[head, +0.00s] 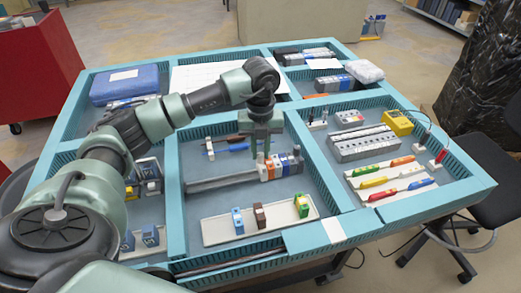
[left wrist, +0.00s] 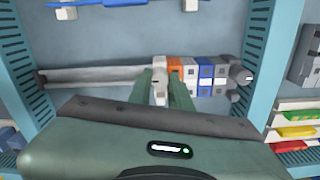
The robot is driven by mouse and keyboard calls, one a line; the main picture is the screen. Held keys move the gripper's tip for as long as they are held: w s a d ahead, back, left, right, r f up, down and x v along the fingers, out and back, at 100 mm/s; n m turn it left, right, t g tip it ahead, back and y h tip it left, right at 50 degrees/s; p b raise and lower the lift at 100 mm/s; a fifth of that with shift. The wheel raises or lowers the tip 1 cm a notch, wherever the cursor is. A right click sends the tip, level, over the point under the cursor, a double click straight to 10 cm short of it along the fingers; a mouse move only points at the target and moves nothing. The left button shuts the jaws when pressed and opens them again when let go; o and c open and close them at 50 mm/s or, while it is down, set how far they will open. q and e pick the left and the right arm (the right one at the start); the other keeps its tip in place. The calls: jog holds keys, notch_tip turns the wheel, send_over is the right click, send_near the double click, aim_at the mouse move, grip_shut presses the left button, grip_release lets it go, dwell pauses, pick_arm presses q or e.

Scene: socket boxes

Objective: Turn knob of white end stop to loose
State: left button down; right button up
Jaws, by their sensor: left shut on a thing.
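The white end stop (head: 262,173) sits on a grey rail (head: 222,181) in the middle compartment, at the left end of a row of modules. It also shows in the left wrist view (left wrist: 158,76), with a dark mark on its round knob. My left gripper (head: 261,154) points down onto it from above. In the left wrist view its two green fingers (left wrist: 164,86) stand on either side of the white knob and are shut on it. The fingers hide part of the end stop. My right gripper is in neither view.
Orange, white and blue modules (head: 284,165) stand right against the end stop. Screwdrivers (head: 232,148) lie behind the rail, and a white tray (head: 275,219) with small blocks lies in front. Teal walls (head: 178,185) bound the compartment.

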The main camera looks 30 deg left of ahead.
aim_at(260, 154)
pick_arm(q)
jog(key=c, duration=1.3)
grip_release()
jog(key=shift+w+r, duration=0.15)
jog(key=shift+r, duration=0.05)
jog(key=shift+c, duration=0.2)
jog(key=shift+o, duration=0.2)
jog(key=shift+f, duration=0.1)
notch_tip(260, 154, up, 8)
jog(key=shift+f+b, duration=0.1)
jog(key=shift+b, duration=0.5)
